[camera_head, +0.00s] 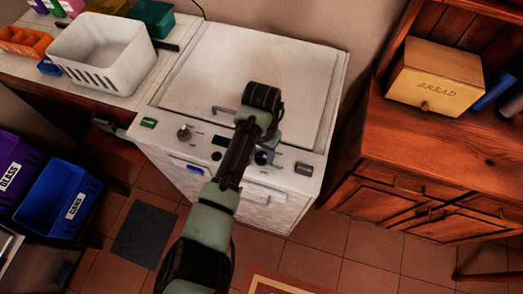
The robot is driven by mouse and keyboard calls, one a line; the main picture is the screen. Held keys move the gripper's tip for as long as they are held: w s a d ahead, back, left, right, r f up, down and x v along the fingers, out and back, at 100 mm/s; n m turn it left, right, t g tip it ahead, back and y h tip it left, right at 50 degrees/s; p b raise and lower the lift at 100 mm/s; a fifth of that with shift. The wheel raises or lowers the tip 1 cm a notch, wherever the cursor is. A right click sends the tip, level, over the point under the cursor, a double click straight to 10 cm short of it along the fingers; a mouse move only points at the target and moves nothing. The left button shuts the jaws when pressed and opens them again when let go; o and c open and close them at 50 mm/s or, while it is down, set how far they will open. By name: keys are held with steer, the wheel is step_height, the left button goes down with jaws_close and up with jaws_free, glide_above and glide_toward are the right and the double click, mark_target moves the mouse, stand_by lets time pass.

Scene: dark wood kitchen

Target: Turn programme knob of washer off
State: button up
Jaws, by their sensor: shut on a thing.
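The white washer (262,60) stands against the wall with its control panel along the front top edge. A round knob (184,132) shows uncovered on the left of the panel. A darker knob (261,158) is right of the panel's middle, partly hidden by my arm. My arm reaches up over the panel from below. My gripper (266,150) is at this right-hand knob and shut on it, with its fingers mostly hidden behind my arm. I cannot read the panel markings or the knob's pointer.
A white basket (100,55) and small coloured bins stand on the counter at left. A wooden cabinet (440,150) with a bread box (437,78) is at right. Blue (65,200) and purple (18,175) crates are at lower left. Tiled floor before the washer has a dark mat (144,235).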

jaws_close()
steer(key=shift+n+p, duration=0.3)
steer(key=n+p, duration=0.2)
steer(key=n, duration=0.1)
steer(key=shift+r+n, duration=0.1)
steer(key=shift+n, duration=0.2)
steer(key=n+p, duration=0.1)
steer(key=n, duration=0.4)
steer(key=shift+n+p, duration=0.3)
steer(key=shift+p, duration=0.1)
steer(key=n+p, duration=0.1)
steer(key=n, duration=0.9)
steer(key=shift+w, duration=0.1)
